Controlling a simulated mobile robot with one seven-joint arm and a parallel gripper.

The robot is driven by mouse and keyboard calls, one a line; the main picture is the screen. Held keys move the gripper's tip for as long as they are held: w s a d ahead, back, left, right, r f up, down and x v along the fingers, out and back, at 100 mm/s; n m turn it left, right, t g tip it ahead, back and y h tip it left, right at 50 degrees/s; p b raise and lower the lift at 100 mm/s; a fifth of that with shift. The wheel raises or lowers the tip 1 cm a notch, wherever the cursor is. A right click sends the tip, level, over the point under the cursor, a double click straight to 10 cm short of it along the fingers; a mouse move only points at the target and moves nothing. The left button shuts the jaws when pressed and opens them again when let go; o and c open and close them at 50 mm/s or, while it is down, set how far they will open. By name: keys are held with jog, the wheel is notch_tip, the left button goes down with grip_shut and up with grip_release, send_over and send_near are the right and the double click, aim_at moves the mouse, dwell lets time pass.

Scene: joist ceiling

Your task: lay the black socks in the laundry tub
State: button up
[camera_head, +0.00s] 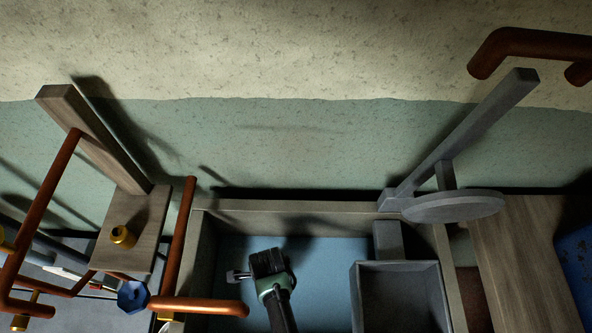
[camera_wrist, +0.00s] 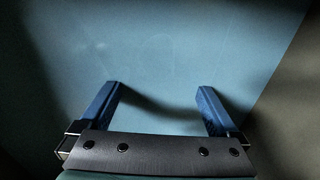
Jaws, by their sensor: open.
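My gripper (camera_head: 267,262) hangs over a pale blue surface (camera_head: 330,255) inside a wooden-edged recess in the head view. In the wrist view my gripper (camera_wrist: 160,93) has its two blue fingers wide apart, with only bare blue surface between and beyond them. I cannot make out the black socks in either view. A grey open-topped box (camera_head: 440,285) stands to the right of my gripper; I cannot tell whether this is the laundry tub. Its inside looks dark and its floor is partly out of frame.
Copper pipes (camera_head: 178,245) and a brass fitting on a wooden post (camera_head: 138,225) stand on the left. A slanted grey beam (camera_head: 465,135) and round grey disc (camera_head: 453,206) are at the right. A wooden top (camera_head: 520,255) with a blue item (camera_head: 578,262) lies far right.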

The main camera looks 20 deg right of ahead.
notch_tip(320, 180, up, 5)
jog(key=shift+w+r+p, duration=0.1)
jog(key=shift+w+p, duration=0.05)
jog(key=shift+p, duration=0.45)
jog(key=shift+d+r, duration=0.1)
jog(key=shift+r, duration=0.5)
jog(key=shift+s, duration=0.2)
